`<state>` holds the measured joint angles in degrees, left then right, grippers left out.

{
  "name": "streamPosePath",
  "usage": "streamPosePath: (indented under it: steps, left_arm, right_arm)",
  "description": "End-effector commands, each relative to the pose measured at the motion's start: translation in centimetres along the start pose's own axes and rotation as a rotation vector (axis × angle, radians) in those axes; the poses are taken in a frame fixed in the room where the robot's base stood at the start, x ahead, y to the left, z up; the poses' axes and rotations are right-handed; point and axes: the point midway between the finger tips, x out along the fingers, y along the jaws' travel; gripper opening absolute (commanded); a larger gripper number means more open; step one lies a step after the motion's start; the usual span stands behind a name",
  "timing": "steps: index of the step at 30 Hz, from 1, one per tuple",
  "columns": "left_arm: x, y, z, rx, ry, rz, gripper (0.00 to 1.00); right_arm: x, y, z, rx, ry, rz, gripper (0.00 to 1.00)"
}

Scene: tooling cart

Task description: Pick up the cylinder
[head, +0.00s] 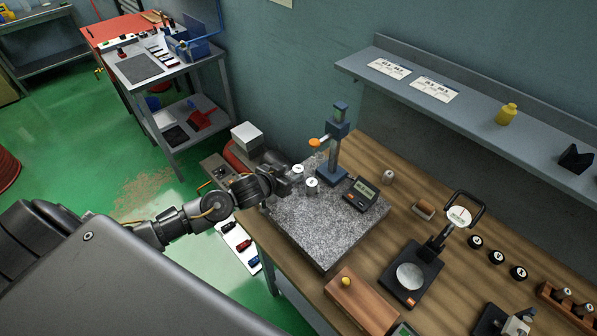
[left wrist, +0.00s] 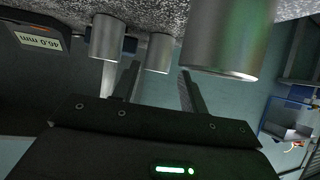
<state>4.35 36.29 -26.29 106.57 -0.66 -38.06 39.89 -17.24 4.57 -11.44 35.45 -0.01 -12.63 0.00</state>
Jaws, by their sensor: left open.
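Metal cylinders with pale tops stand on a speckled granite plate (head: 325,227). In the head view I see one cylinder (head: 298,169) at the back and another cylinder (head: 312,184) just in front. In the left wrist view, where the plate is at the top, three show: a left cylinder (left wrist: 107,38), a middle cylinder (left wrist: 159,52) and a large near one (left wrist: 228,40). My left gripper (head: 284,180) is open at the plate's left corner, close to the cylinders. Its fingertips (left wrist: 158,70) lie either side of the middle cylinder; whether they touch it is unclear. My right gripper is out of view.
A blue gauge stand (head: 334,165) and a digital display (head: 361,194) stand on the plate beside the cylinders. A wooden block (head: 360,305) and a black dial stand (head: 412,275) are on the wooden bench. A wall shelf (head: 465,97) hangs above.

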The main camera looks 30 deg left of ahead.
Motion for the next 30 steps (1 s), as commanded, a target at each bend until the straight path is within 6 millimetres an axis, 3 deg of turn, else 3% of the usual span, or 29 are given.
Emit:
streamPosePath:
  steps: [5,11,16,25,30]
  left_arm:
    - [0.4,0.0,-0.1,-0.001,0.000,-0.001,0.43]
    - [2.9,0.3,-0.4,-0.002,0.000,-0.001,0.43]
    - [4.7,0.3,-0.1,-0.001,-0.001,-0.001,0.43]
    - [5.2,0.3,0.1,0.000,0.000,0.000,0.43]
    - [5.2,0.3,0.1,0.000,0.000,0.000,0.22]
  right_arm:
    - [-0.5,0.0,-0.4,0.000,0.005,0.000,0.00]
    - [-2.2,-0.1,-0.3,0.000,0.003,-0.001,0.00]
    - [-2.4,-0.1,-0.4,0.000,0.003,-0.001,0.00]
    - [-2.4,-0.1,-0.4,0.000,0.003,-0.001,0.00]
    - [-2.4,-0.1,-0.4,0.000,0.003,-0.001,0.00]
